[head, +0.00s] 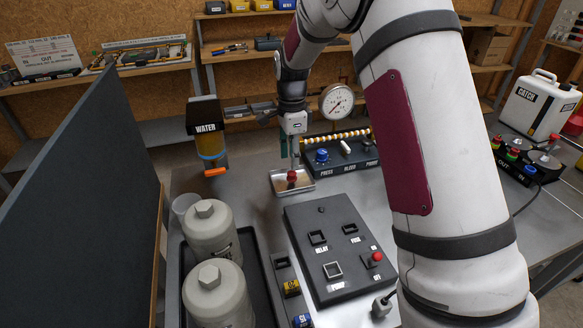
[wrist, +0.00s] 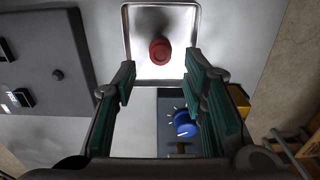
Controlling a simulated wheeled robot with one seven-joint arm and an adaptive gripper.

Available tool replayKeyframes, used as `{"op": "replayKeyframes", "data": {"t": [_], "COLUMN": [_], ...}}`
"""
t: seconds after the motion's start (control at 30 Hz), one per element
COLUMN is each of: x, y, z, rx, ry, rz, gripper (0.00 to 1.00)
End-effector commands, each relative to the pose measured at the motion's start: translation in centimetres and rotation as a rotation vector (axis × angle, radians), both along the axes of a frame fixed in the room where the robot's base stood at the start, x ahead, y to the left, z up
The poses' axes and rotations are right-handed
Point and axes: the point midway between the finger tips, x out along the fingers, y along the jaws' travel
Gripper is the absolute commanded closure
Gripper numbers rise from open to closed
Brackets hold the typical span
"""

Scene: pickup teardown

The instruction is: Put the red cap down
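The red cap (head: 291,176) sits in the shallow metal tray (head: 309,186) on the grey bench. In the wrist view the red cap (wrist: 160,51) lies on the tray floor, a dark shadow beside it, inside the tray's rim (wrist: 197,25). My gripper (head: 293,164) points down just above the cap in the head view. In the wrist view the green-padded fingers of my gripper (wrist: 160,64) are spread apart, with clear space between them. The cap shows between and beyond the fingertips, with no finger seen touching it.
A black panel with a blue knob (head: 321,155) and a gauge (head: 336,101) stand behind the tray. A dark switch panel (head: 335,283) lies in front. The WATER bottle (head: 208,145) is at left, above two grey canisters (head: 212,232). A dark partition (head: 75,200) rises at far left.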

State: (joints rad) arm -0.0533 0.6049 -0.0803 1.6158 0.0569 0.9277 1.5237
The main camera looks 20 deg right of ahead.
Motion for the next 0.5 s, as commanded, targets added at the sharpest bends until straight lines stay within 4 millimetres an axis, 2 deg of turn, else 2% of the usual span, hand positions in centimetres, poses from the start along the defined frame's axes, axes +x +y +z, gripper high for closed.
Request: {"op": "replayKeyframes", "data": {"t": [0.03, 0.2, 0.4, 0.5], "x": [0.2, 0.2, 0.1, 0.1], "y": [0.0, 0.0, 0.0, 0.0], "z": [1.1, 4.3, 6.4, 6.8], "rx": [-0.001, 0.000, 0.000, 0.000], "ry": [-0.006, -0.004, -0.002, -0.001], "rz": [0.000, 0.001, 0.000, 0.000], "gripper": [0.61, 0.61, 0.61, 0.61]}}
